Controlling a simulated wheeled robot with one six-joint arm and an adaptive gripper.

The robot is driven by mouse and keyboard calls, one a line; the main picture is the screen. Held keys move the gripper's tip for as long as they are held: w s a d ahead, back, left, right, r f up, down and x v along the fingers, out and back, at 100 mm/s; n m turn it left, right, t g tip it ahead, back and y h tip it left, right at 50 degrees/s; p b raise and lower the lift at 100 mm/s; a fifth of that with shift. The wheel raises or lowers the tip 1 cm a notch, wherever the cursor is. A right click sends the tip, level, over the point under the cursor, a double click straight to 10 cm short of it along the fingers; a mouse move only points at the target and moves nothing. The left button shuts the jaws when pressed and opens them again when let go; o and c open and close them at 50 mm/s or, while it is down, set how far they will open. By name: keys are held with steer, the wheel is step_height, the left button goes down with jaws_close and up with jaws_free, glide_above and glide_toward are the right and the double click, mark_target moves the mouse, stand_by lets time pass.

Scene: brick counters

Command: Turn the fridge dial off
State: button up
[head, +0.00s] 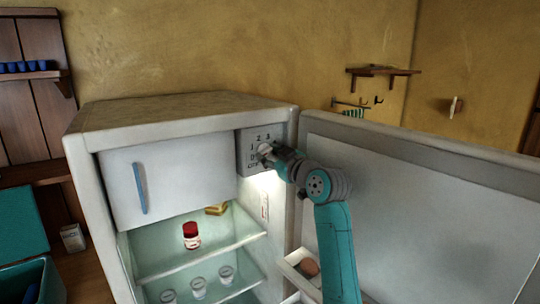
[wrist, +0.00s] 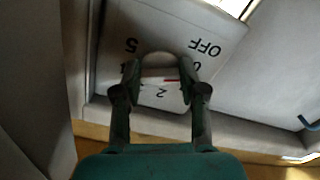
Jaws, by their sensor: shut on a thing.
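The fridge dial (wrist: 158,59) is a pale round knob on a grey panel (head: 248,146) inside the open fridge, at the upper right. The panel carries numbers and the word OFF, which show upside down in the wrist view. My gripper (wrist: 160,73) is shut on the dial, one finger at each side; it also shows at the panel in the head view (head: 265,151). A small red mark (wrist: 172,81) shows between the fingers. The fingers hide part of the dial and some numbers, so I cannot tell its exact setting.
The fridge door (head: 420,210) stands open to the right, close to my arm. A closed white freezer door (head: 185,180) with a blue handle is left of the panel. A red-capped jar (head: 192,236) and several glass cups stand on the shelves below.

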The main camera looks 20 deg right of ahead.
steer(key=o, duration=1.1)
steer(key=shift+o, duration=0.2)
steer(key=shift+s, duration=0.1)
steer(key=v, duration=1.2)
